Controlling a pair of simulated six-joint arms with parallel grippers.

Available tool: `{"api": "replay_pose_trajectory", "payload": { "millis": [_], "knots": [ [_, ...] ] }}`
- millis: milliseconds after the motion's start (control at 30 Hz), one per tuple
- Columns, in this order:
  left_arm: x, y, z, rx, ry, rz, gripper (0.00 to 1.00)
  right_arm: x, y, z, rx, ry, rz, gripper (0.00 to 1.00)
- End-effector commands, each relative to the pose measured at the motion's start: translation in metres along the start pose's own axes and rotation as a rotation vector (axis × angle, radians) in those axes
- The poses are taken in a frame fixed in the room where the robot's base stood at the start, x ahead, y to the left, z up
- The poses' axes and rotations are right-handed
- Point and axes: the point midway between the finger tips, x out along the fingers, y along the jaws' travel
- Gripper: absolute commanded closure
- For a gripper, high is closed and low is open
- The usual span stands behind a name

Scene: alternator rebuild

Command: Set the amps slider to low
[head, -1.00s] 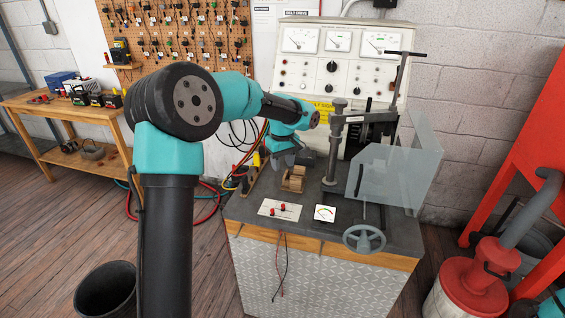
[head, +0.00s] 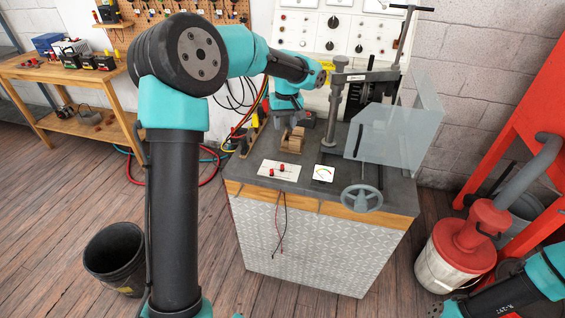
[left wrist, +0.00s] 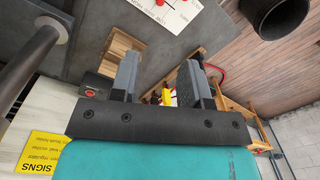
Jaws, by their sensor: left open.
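A white plate (head: 279,170) with two red knobs (head: 283,167) lies on the grey bench top near its front left. The plate's corner and one red knob (left wrist: 160,2) show at the top of the left wrist view. My left gripper (head: 291,134) hangs behind the plate, beside a wooden block. Its two grey fingers (left wrist: 158,68) are apart with nothing between them. My right arm shows at the bottom right corner of the head view, but its gripper does not show.
A small meter (head: 323,174) sits right of the plate. The wooden block (left wrist: 117,50) is close to one left finger. A press column (head: 336,105), a clear guard (head: 385,135) and a handwheel (head: 361,198) stand to the right.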

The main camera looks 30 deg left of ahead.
Motion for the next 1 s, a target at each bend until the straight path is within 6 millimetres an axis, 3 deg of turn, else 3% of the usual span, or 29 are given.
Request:
{"api": "replay_pose_trajectory", "payload": {
  "millis": [267, 1000],
  "knots": [
    [0.028, -0.001, 0.0, -0.002, -0.003, -0.003, 0.58, 0.0, 0.0, 0.0, 0.0, 0.0, 0.0, 0.57],
    [0.151, 0.0, 0.001, 0.0, -0.003, -0.002, 0.58, 0.0, 0.0, 0.0, 0.0, 0.0, 0.0, 0.57]
  ]
}}
